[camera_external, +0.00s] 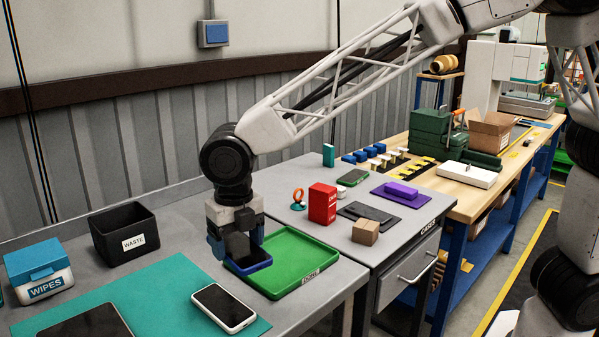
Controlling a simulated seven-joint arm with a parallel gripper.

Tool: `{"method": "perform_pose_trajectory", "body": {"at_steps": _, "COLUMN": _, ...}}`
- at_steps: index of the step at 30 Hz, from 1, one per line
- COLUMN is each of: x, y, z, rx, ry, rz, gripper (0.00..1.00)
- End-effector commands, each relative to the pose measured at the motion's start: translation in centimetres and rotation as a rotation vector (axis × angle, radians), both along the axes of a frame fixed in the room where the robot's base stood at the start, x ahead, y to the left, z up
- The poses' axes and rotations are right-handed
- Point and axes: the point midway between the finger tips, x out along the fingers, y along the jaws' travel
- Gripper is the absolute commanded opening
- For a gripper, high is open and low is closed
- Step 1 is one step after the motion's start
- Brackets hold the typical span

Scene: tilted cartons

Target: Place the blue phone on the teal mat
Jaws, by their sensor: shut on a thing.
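My gripper (238,246) points down at the left end of the green tray, shut on the blue phone (251,266). The phone shows as a dark face with a blue rim, partly hidden behind the fingers. It overlaps the tray's left part in the picture; I cannot tell if it touches the tray. The teal mat (165,285) lies on the grey bench to the left of my gripper. A white-edged phone (224,307) lies on its right part, and a black tablet (85,326) on its left part, cut off by the frame.
The green tray (318,256) has a low raised rim. A black waste bin (125,233) and a blue-lidded wipes box (39,273) stand behind the mat. A red box (322,203) and a small cardboard box (365,231) stand right of the tray. The mat's middle is bare.

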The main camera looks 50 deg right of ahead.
Motion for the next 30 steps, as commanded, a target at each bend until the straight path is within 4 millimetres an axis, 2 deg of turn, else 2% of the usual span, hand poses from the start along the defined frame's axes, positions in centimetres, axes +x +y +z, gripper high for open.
{"method": "perform_pose_trajectory", "body": {"at_steps": 3, "x": -2.1, "y": 1.0, "z": 0.0, "rx": 0.000, "ry": 0.000, "rz": 0.051, "gripper": 0.47}}
{"method": "perform_pose_trajectory", "body": {"at_steps": 10, "x": -5.1, "y": 2.2, "z": -0.6, "rx": -0.002, "ry": 0.002, "rz": 0.128, "gripper": 0.47}}
{"method": "perform_pose_trajectory", "body": {"at_steps": 15, "x": -4.9, "y": 2.0, "z": -4.4, "rx": -0.003, "ry": 0.002, "rz": 0.123, "gripper": 0.47}}
{"method": "perform_pose_trajectory", "body": {"at_steps": 22, "x": -4.8, "y": 2.1, "z": -8.3, "rx": -0.001, "ry": 0.001, "rz": 0.122, "gripper": 0.47}}
{"method": "perform_pose_trajectory", "body": {"at_steps": 25, "x": -4.8, "y": 2.1, "z": -9.3, "rx": -0.001, "ry": 0.001, "rz": 0.122, "gripper": 0.47}}
{"method": "perform_pose_trajectory", "body": {"at_steps": 30, "x": -4.8, "y": 2.1, "z": -9.7, "rx": 0.000, "ry": 0.000, "rz": 0.122, "gripper": 0.47}}
